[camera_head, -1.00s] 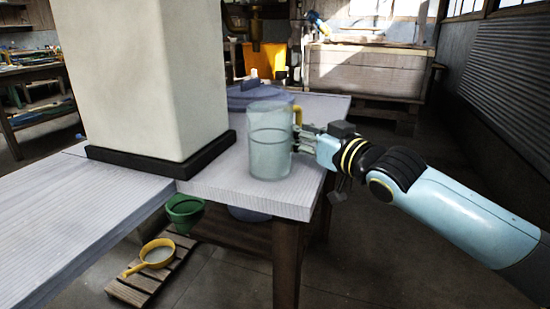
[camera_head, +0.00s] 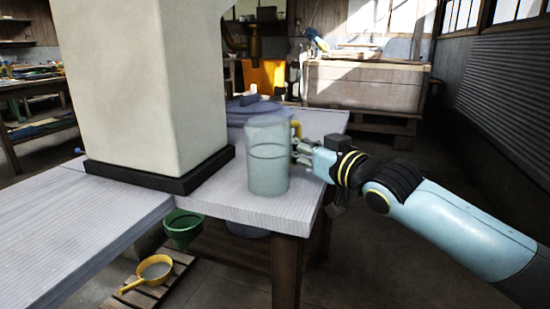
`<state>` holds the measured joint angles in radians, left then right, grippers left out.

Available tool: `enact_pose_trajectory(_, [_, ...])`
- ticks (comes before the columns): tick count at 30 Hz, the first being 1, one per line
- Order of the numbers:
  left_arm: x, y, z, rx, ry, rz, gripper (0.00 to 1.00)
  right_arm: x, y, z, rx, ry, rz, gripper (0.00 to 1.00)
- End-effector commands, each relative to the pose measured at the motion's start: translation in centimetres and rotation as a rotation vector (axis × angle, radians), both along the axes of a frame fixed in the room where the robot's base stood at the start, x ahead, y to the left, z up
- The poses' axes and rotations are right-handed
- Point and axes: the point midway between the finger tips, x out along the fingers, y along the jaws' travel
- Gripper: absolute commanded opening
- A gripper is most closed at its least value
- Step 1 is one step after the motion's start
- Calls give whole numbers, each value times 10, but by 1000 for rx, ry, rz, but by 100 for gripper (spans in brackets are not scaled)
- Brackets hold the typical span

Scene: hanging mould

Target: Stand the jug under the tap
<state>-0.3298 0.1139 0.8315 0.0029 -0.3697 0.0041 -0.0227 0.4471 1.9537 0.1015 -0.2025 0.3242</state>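The jug (camera_head: 268,170) is a translucent, pale blue-green cylinder with a yellow handle (camera_head: 296,129) on its right. It is upright at the near right corner of the grey table (camera_head: 225,203); I cannot tell whether its base touches the top. My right gripper (camera_head: 299,151) comes in from the right, with its fingers at the handle side of the jug. Whether they are closed on the handle is unclear. A brass-coloured fitting (camera_head: 254,42), perhaps the tap, shows behind the table, partly hidden by a pale pillar. My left gripper is out of view.
The pale square pillar (camera_head: 145,85) with a black base stands left of the jug. A blue-grey round object (camera_head: 252,110) is behind the jug. A green bucket (camera_head: 183,228) and a yellow pan (camera_head: 155,270) are below the table. Bare tabletop extends left.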

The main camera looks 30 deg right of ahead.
Motion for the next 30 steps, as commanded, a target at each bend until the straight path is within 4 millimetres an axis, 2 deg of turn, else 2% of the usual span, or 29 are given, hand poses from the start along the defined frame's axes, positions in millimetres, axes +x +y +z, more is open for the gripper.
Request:
enact_pose_trajectory(5, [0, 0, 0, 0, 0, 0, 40, 0, 0, 1, 0, 0, 0, 0])
enact_pose_trajectory(8, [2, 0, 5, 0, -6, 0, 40, 0, 0, 11, -1, -2, 0, 0])
enact_pose_trajectory(11, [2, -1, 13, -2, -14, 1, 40, 0, 0, 31, -2, -5, 1, 0])
enact_pose_trajectory(15, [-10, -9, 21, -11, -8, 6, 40, 0, 0, 63, -2, -6, 1, 0])
enact_pose_trajectory(21, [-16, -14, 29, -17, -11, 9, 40, 0, 0, 94, -1, -3, 1, 0])
enact_pose_trajectory(26, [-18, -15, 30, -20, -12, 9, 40, 0, 0, 101, 0, -1, 1, 0])
enact_pose_trajectory(30, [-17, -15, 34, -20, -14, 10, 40, -5, 0, 94, 2, 4, -1, 0])
